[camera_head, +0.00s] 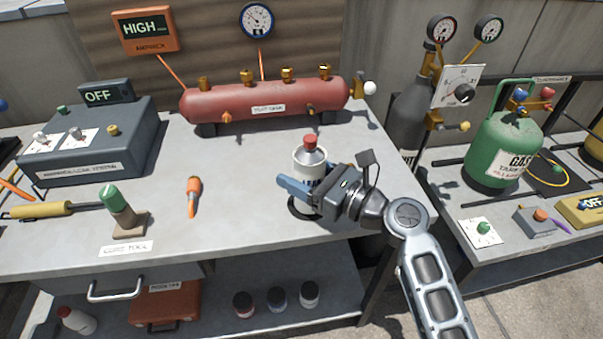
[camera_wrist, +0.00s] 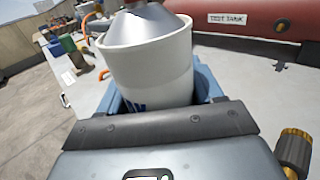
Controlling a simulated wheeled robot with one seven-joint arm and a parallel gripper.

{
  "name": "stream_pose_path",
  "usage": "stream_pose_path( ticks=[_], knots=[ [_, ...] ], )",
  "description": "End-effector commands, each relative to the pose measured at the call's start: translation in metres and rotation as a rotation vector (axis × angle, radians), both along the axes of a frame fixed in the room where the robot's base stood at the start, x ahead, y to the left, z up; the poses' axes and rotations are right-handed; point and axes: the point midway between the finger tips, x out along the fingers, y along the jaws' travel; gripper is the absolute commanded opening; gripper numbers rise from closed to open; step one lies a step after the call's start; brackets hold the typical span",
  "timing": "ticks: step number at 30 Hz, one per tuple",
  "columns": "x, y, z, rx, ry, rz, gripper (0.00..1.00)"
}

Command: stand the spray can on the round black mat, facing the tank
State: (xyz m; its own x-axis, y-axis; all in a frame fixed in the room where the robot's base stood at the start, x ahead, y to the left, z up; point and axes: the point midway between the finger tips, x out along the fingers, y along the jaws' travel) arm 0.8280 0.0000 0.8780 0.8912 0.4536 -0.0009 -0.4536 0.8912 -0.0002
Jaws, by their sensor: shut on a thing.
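The spray can (camera_head: 309,162) is white with a grey shoulder and a red cap, and stands upright in the head view. My gripper (camera_head: 312,190) is shut around its body with blue fingers. The can also fills the middle of the wrist view (camera_wrist: 150,65), where its lettering is mostly hidden by the gripper. The round black mat (camera_head: 297,211) shows as a dark edge just below the can and gripper; most of it is hidden. I cannot tell whether the can touches it. The red test tank (camera_head: 265,102) lies behind the can on the same bench.
A grey box with an OFF display (camera_head: 95,130) stands at the left. A green gas cylinder (camera_head: 500,145) stands on the right bench. The bench front-centre (camera_head: 235,225) is clear.

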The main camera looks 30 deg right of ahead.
Motion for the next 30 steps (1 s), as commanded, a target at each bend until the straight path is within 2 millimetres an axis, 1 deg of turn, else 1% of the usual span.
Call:
stream_pose_path(
  ticks=[5,9,10,17,18,26,28,30],
  knots=[
    [0.0,0.0,0.002,0.0,-0.002,0.0,0.21],
    [0.0,0.0,-0.002,0.001,-0.002,0.0,0.21],
    [0.0,0.0,-0.002,0.001,0.0,0.0,0.67],
    [0.0,0.0,-0.002,0.0,-0.001,0.0,0.89],
    [0.0,0.0,-0.002,0.0,-0.001,0.0,0.91],
    [0.0,0.0,0.001,0.0,-0.001,0.0,0.91],
    [-0.004,-0.002,0.001,0.001,0.0,-0.001,0.91],
    [-0.011,-0.006,0.001,0.002,0.0,-0.001,0.91]
  ],
)
